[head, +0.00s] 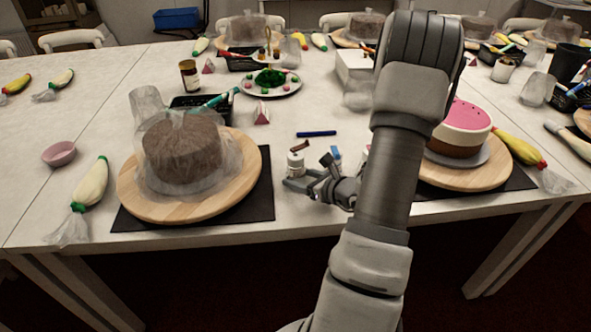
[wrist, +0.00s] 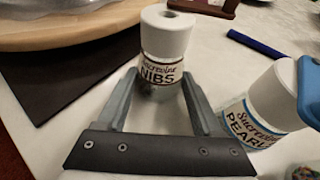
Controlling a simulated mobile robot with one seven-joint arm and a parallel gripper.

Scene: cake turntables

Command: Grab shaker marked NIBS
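The shaker marked NIBS (wrist: 165,55), white with a printed label, stands upright on the table in the wrist view. It shows small in the head view (head: 295,163), at the tip of my gripper (head: 300,182). In the wrist view my gripper (wrist: 160,78) is open, with one finger on each side of the shaker's lower part. A small gap shows at the left finger; the right finger looks very close, and I cannot tell if it touches.
A wooden turntable (head: 245,185) with a wrapped brown cake (head: 180,150) stands left on a dark mat (wrist: 80,85). A blue pen (head: 316,134) lies behind the shakers. A pink-topped cake (head: 465,128) on another turntable stands right. Some bare table lies in front of my gripper.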

